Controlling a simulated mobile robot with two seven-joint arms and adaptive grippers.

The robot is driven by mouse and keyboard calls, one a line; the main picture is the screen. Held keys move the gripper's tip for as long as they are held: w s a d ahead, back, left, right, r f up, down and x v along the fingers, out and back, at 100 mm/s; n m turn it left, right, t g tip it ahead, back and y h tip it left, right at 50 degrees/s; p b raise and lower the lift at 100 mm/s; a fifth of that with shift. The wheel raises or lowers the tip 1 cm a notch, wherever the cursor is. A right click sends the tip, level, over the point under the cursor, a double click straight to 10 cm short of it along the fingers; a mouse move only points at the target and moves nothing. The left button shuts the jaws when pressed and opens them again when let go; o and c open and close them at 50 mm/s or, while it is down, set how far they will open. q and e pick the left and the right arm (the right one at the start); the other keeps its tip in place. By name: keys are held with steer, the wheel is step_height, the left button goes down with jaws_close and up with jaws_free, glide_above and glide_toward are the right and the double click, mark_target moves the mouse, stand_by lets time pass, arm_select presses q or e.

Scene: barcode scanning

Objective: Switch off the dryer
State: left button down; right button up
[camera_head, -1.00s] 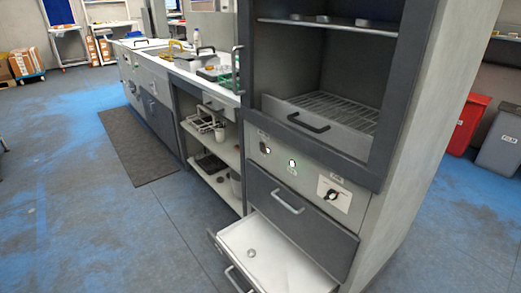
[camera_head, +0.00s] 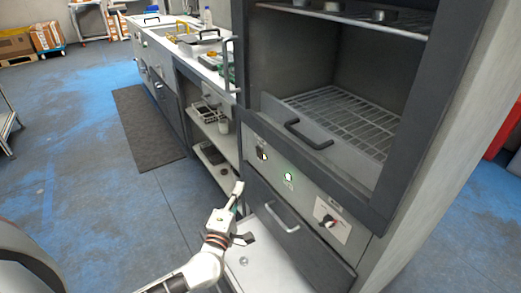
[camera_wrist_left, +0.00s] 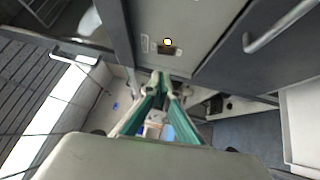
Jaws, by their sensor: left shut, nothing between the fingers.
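The dryer (camera_head: 215,190) is not fully in frame; its grey control panel (camera_head: 306,190) runs below the open chamber. At the panel's left end is a small dark switch with a yellow light (camera_head: 263,153), which also shows lit in the left wrist view (camera_wrist_left: 167,43). A green lit button (camera_head: 288,176) and a black rotary knob (camera_head: 328,221) sit further right. My left gripper (camera_head: 238,188) is shut and empty, left of and below the switch, apart from the panel. In the left wrist view its fingertips (camera_wrist_left: 159,76) point towards the panel, just below the switch. My right gripper is out of view.
Below the panel is a closed drawer with a handle (camera_head: 283,217), and under it a pulled-out white drawer (camera_head: 262,248) close to my left arm. Open shelves (camera_head: 212,130) and a worktop stand to the left.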

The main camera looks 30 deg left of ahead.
arm_select(q)
steer(key=shift+w+a+n+y, duration=0.6)
steer(key=shift+w+a+n, duration=0.4)
steer(key=shift+a, duration=0.1)
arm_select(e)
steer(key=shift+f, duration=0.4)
arm_select(q)
steer(key=b, duration=0.2)
glide_toward(258, 153)
steer(key=w+a, duration=0.2)
steer(key=a, duration=0.3)
steer(key=w, duration=0.1)
steer(key=w+d+r, duration=0.2)
steer(key=w, duration=0.1)
steer(key=shift+w+d, duration=0.1)
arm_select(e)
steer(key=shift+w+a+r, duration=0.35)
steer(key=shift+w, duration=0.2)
